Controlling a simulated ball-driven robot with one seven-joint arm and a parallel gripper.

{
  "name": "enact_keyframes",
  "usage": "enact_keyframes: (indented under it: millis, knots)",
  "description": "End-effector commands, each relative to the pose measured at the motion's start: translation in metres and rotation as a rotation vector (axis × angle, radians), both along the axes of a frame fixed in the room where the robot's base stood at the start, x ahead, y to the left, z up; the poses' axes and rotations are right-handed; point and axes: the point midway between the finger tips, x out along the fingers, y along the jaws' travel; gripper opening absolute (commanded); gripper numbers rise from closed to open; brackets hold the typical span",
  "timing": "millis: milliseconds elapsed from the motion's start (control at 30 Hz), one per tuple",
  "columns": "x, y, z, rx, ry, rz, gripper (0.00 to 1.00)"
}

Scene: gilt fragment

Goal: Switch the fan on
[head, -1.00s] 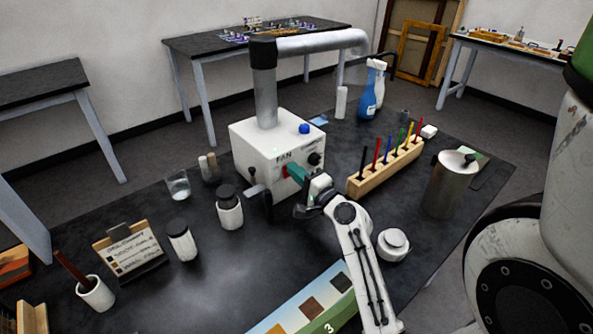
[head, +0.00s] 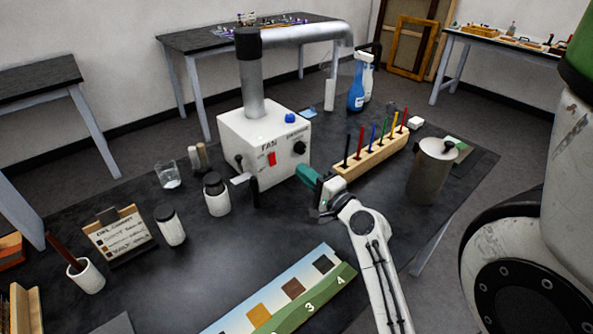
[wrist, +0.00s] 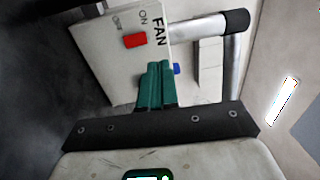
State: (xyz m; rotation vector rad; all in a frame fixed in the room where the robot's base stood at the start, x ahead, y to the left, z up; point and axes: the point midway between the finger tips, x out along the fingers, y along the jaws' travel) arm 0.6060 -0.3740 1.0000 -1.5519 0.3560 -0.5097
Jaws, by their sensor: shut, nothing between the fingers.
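The fan unit is a white box (head: 240,140) labelled FAN, with a metal duct (head: 252,88) rising from its top. A red rocker switch (head: 272,159) sits on its front face. It also shows in the wrist view (wrist: 134,41), beside the ON and OFF labels; I cannot tell which way it is tipped. My gripper (head: 306,174) has teal fingers, shut and empty. It is in front of the box and to the right of the switch, apart from it. In the wrist view the fingertips (wrist: 158,66) point toward the box, below the switch.
A black knob (head: 299,148) and a blue button (head: 290,118) are on the box. A wooden rack (head: 372,157) of coloured sticks stands right of my gripper, near a metal canister (head: 430,172). Jars (head: 216,197) stand left.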

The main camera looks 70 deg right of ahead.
Motion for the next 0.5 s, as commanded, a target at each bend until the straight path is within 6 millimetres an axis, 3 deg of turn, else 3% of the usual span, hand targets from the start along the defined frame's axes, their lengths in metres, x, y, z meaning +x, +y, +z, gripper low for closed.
enact_keyframes:
  millis: [200, 500]
  knots:
    - [-0.025, 0.016, 0.002, 0.0, 0.001, 0.0, 0.0]
    - [-0.033, 0.02, 0.006, 0.0, 0.0, 0.001, 0.0]
